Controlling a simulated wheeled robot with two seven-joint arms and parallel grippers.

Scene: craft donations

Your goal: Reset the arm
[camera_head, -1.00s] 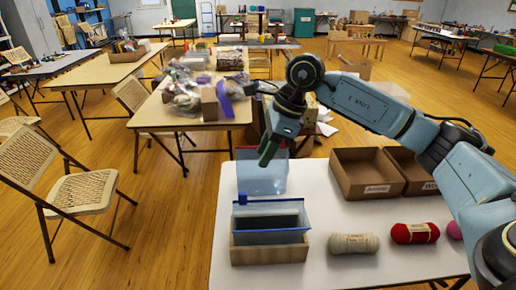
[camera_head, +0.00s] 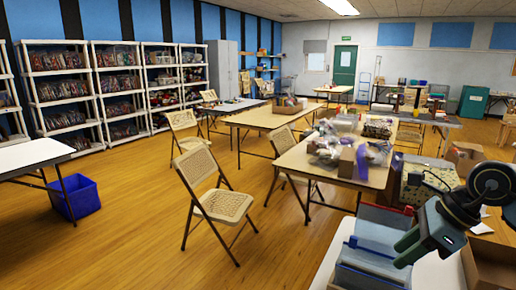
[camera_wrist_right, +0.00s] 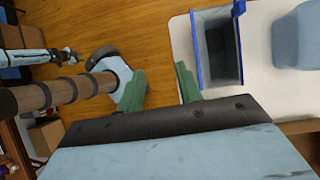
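My right gripper (camera_head: 408,250) is at the lower right of the head view, in front of or beside the blue bins. The right wrist view shows its two green fingers (camera_wrist_right: 160,88) spread apart with nothing between them. The near blue-rimmed bin (camera_head: 358,278) and a red-edged translucent blue bin (camera_head: 383,218) stand on the white table (camera_head: 338,243). The blue-rimmed bin also shows in the wrist view (camera_wrist_right: 204,50). My left gripper (camera_wrist_right: 72,55) seems to show small at the left of the wrist view; its finger opening is too small to tell.
A folding table (camera_head: 340,185) with bagged goods and a folding chair (camera_head: 222,203) stand beyond. A blue tub (camera_head: 75,197) is on the floor at left, with open floor between.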

